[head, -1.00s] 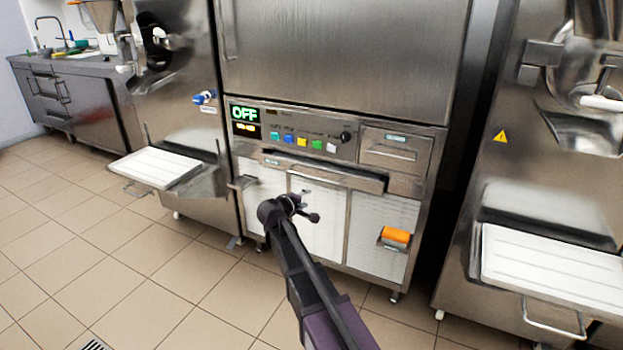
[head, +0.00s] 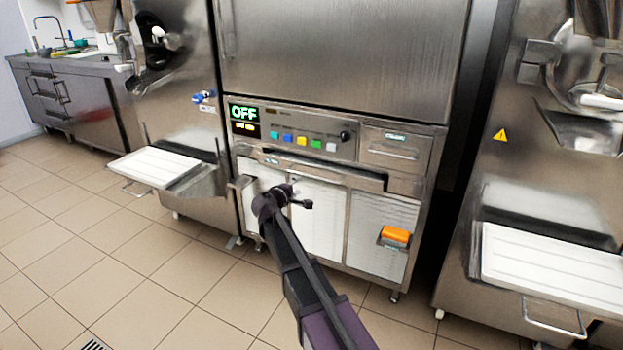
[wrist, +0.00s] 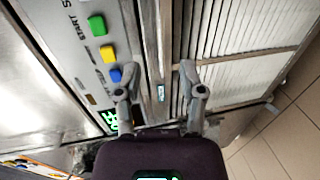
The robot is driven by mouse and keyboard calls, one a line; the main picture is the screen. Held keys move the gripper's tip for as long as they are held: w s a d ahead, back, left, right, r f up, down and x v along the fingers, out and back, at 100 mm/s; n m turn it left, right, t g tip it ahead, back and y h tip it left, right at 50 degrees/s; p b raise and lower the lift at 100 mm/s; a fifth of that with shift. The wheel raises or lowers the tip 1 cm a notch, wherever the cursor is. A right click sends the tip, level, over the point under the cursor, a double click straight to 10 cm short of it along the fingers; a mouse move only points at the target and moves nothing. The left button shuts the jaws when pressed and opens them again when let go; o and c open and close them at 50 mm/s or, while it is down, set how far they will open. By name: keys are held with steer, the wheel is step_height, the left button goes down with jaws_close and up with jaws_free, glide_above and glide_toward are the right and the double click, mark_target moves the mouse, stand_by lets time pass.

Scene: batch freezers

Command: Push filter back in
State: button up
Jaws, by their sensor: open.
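On the middle machine, a slim metal drawer front (head: 325,173) juts out below the control panel; a small label is at its left end. White ribbed panels (head: 318,225) fill the bay below it. I cannot tell for sure which of these is the filter. My gripper (head: 288,192) is in front of the left and middle panels, just below the drawer front in the head view. Contact is unclear.
The control panel (head: 300,132) has coloured buttons and an OFF display. White trays stick out from the machines at left (head: 155,167) and right (head: 550,265). The tiled floor (head: 130,265) is clear at left.

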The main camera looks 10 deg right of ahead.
mark_target(311, 177)
steer(key=b+x, duration=0.2)
steer(key=x, duration=1)
jaws_close()
steer(key=shift+w, duration=0.15)
